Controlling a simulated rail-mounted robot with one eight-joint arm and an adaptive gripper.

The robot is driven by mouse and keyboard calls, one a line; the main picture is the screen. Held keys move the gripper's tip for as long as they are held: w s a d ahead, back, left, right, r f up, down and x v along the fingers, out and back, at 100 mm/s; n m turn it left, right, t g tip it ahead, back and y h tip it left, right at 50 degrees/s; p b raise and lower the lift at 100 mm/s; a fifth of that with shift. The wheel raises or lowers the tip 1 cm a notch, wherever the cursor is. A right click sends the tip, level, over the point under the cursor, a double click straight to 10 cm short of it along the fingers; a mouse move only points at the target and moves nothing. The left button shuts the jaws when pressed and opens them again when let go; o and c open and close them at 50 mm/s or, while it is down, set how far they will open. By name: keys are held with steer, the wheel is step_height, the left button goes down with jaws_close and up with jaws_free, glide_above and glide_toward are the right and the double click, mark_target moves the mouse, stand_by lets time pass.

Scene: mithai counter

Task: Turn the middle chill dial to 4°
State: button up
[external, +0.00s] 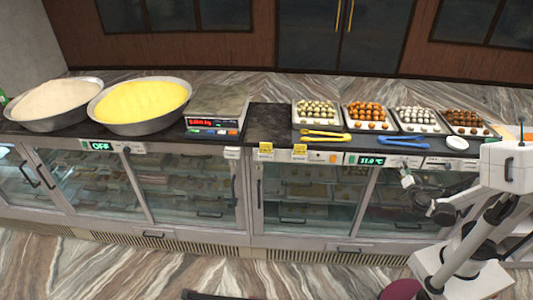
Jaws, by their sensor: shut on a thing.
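The middle chill display (365,160) on the front strip of the counter is lit and reads about 11.0 °C. My gripper (405,174) reaches in from the right, just to the right of this display and against the strip. It is shut on the middle chill dial, which is mostly hidden behind the fingers, so its pointer cannot be read. Another chill display (99,146) at the left reads OFF, with its dial (126,150) to its right.
Above the strip, the dark countertop holds yellow tongs (325,134), blue tongs (403,142), several trays of sweets (369,117), a scale (215,113) and two large bowls (140,103). Glass doors with handles (259,192) lie below. A white round lid (457,142) sits near my arm.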

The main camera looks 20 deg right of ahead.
steer(key=shift+m, duration=0.6)
steer(key=o, duration=1.1)
steer(key=shift+v, duration=6.05)
steer(key=shift+w+r, duration=0.1)
